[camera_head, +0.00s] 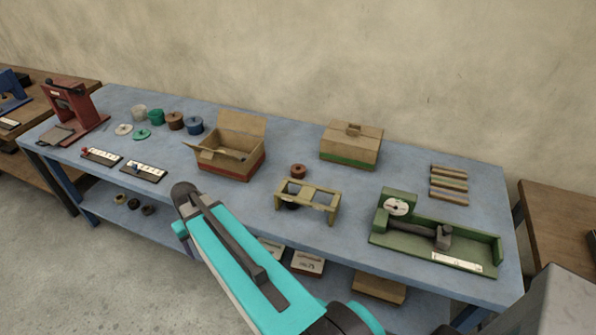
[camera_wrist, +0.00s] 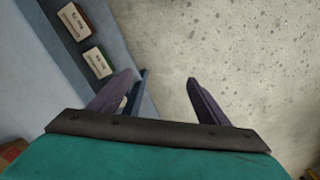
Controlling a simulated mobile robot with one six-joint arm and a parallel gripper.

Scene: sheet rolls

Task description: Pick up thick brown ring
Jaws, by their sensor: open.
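A small reddish-brown ring (camera_head: 298,171) sits on the blue table, just behind the wooden frame stand. A larger brown roll (camera_head: 175,121) stands at the back left between a green roll and a blue roll. I cannot tell for sure which of the two is the thick brown ring. My gripper (camera_wrist: 161,77) is open and empty in the wrist view, with bare floor and the shelf edge beyond its fingers. In the head view my arm rises in front of the table, and the fingers cannot be made out. Neither brown piece shows in the wrist view.
The wooden frame stand (camera_head: 307,201), open cardboard box (camera_head: 228,150), closed box (camera_head: 351,146) and green machine (camera_head: 435,240) stand on the blue table (camera_head: 250,200). A red press (camera_head: 75,108) is at far left. Dark rings (camera_head: 134,204) and labelled boxes (camera_head: 307,263) lie on the lower shelf.

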